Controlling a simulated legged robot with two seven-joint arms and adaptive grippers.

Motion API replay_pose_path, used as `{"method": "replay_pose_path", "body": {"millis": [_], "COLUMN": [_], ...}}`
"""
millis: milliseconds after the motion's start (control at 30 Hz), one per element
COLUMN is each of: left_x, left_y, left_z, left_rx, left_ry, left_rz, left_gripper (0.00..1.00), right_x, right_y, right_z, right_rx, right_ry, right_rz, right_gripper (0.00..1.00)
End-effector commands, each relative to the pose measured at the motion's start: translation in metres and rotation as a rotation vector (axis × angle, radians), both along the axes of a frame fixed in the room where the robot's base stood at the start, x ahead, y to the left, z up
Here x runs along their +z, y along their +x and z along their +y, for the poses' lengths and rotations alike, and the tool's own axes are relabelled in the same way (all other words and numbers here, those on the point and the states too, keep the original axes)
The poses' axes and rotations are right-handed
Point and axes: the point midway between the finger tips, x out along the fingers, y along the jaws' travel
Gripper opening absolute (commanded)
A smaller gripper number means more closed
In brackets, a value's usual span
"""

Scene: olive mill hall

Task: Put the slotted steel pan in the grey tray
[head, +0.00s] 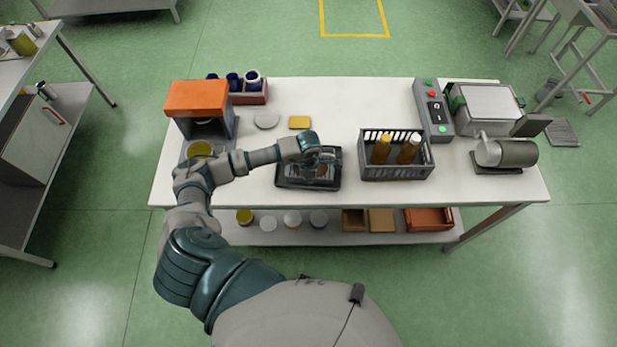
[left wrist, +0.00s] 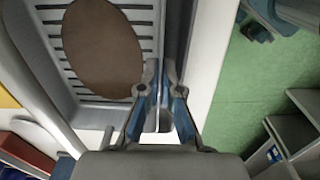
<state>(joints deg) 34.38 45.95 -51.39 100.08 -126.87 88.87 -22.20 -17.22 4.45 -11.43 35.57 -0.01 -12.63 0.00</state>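A dark grey rectangular tray (head: 300,186) lies on the white table near its front edge. The slotted steel pan (left wrist: 77,88) shows in the left wrist view as a grey slotted floor with raised walls and a flat brown disc (left wrist: 103,48) on it. In the head view it appears to lie within the tray's outline; whether it rests on the tray's floor is hidden. My left gripper (head: 328,158) is over this spot. Its fingers (left wrist: 162,72) are close together, apparently on the pan's thin wall. My right gripper is not in view.
A grey crate (head: 397,172) with two bottles stands just right of the tray. An orange-topped machine (head: 197,97) stands at the left, a yellow block (head: 299,122) behind the tray. A control box (head: 434,110) and steel machine (head: 487,108) are at right. The back middle is clear.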

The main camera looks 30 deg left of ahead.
Motion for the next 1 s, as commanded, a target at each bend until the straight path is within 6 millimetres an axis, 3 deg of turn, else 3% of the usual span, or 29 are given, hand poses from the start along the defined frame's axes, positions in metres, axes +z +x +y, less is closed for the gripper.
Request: {"method": "replay_pose_path", "body": {"millis": [33,100,467,567,1000], "left_x": [-0.003,-0.002,0.003,0.015,0.105], "left_y": [0.0,0.0,0.0,0.001,-0.001], "left_z": [0.001,0.002,0.002,0.002,0.001], "left_rx": [0.001,0.001,0.002,0.001,0.001], "left_ry": [0.0,0.0,-0.001,0.0,0.0], "left_rz": [0.0,0.001,0.0,-0.004,-0.002], "left_gripper": [0.0,0.17,0.17,0.17,0.17], "right_x": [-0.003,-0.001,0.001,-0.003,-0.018], "right_y": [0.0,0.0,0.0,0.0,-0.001], "right_z": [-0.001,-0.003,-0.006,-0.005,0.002], "right_rx": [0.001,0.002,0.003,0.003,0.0], "right_ry": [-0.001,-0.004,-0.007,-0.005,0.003], "right_rz": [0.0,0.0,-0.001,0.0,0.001], "right_gripper": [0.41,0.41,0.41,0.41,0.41]}}
